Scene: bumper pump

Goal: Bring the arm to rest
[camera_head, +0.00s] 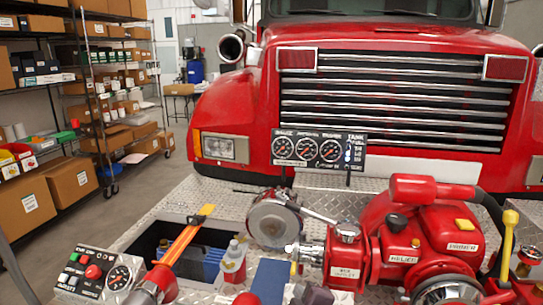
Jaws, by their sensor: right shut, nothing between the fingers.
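My right gripper (312,294) seems to be the dark shape at the bottom edge, in front of the red pump (425,235). Only a small part of it shows; the rest is cut off by the frame. It is shut and empty. The pump, with labels and a yellow-handled lever, fills the lower right, close to the gripper. My left gripper is not in view.
A dark open bin (150,243) is sunk in the diamond-plate bumper, with an orange-handled tool (186,240) across it. A red-and-white bottle (233,263), a blue block (271,279) and a control box (92,275) stand near. A gauge panel (319,149) stands behind.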

